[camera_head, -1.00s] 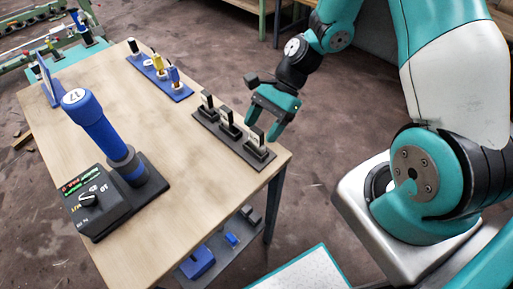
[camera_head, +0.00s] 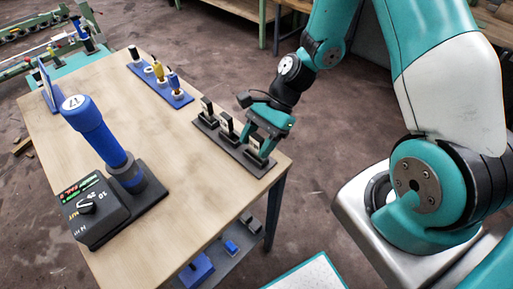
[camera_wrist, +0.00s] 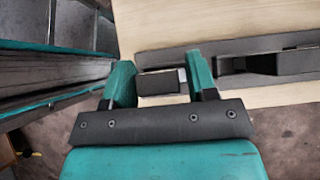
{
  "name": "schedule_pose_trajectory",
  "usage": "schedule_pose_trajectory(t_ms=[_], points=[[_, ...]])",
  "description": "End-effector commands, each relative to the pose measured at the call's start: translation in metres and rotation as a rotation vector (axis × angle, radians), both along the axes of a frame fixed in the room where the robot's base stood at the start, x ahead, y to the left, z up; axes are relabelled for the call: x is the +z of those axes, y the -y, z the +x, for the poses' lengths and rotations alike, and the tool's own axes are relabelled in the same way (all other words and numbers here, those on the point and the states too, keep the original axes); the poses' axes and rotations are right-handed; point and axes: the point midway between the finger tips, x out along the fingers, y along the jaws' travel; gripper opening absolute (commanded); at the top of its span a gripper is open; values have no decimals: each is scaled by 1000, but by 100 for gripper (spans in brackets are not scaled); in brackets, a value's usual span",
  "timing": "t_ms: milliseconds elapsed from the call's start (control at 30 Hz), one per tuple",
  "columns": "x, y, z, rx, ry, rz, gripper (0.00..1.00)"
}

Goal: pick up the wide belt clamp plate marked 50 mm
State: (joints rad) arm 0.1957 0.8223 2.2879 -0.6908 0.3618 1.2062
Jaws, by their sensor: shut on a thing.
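A dark rack (camera_head: 232,153) near the right edge of the bench holds three upright dark clamp plates with pale labels. The labels are too small to read, so I cannot tell the 50 mm mark. My gripper (camera_head: 260,146) is down at the end plate nearest the bench corner and shut on it. The fingers partly hide this plate in the head view. In the wrist view the held clamp plate (camera_wrist: 158,83) shows as a dark block with a light grey end between the two teal fingers. The middle plate (camera_head: 226,125) and far plate (camera_head: 207,108) stand free in the rack.
A blue-handled tool (camera_head: 95,130) stands in a black base with a dial at the bench's front left. A blue rack (camera_head: 182,95) with several small tools lies farther back. The middle of the wooden bench (camera_head: 165,150) is clear. A lower shelf holds blue items.

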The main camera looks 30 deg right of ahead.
Motion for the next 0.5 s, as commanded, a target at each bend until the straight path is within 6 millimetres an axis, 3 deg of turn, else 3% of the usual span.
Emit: schedule_pose_trajectory(t_ms=[500], points=[[33,0,0,0,0,0,24]])
